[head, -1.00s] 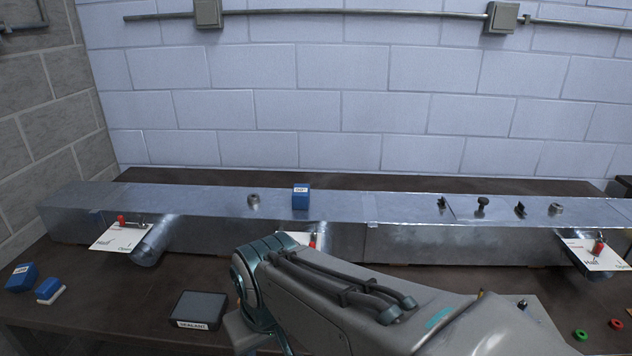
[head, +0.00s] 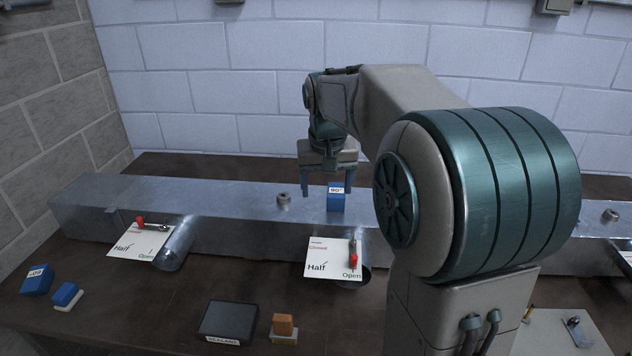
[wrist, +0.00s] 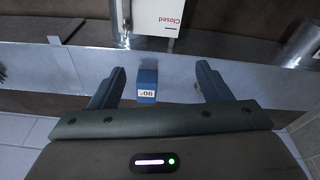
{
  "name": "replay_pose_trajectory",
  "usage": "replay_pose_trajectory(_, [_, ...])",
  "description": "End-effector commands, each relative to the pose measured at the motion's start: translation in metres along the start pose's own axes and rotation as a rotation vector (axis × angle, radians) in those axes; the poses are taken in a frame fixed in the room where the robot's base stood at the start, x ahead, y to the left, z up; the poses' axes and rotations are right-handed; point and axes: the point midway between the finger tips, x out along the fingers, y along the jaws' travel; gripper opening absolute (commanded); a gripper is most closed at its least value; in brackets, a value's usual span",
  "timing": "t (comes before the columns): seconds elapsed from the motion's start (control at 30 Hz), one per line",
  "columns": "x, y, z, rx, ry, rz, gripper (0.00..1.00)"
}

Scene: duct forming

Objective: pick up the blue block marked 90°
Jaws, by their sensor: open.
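The blue block marked 90° (head: 336,199) stands on top of the long metal duct (head: 237,195), its white label at its upper edge. My gripper (head: 322,192) is open above the duct, close to the block. In the wrist view the block (wrist: 147,86) shows between the two open fingers (wrist: 162,84), nearer the left finger. No finger is seen closed on it. How far the fingertips are above or in front of the block is hard to tell.
A small metal fitting (head: 284,199) stands on the duct left of the block. Half/Open cards with red levers (head: 333,260) are on the duct's front.

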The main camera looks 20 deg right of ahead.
Motion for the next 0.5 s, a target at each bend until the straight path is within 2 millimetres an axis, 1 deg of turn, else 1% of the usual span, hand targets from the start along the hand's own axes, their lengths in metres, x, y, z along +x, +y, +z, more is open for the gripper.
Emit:
replay_pose_trajectory(0.03, [0.000, 0.004, -0.024, 0.020, -0.008, 0.002, 0.71])
replay_pose_trajectory(0.1, [0.003, 0.010, -0.053, 0.048, -0.018, 0.003, 0.71])
replay_pose_trajectory(0.2, [0.009, 0.020, -0.088, 0.088, -0.028, 0.004, 0.71])
replay_pose_trajectory(0.33, [0.018, 0.033, -0.121, 0.133, -0.039, 0.004, 0.71])
replay_pose_trajectory(0.4, [0.022, 0.038, -0.133, 0.151, -0.043, 0.003, 0.71])
replay_pose_trajectory(0.5, [0.027, 0.044, -0.143, 0.168, -0.046, 0.001, 0.71])
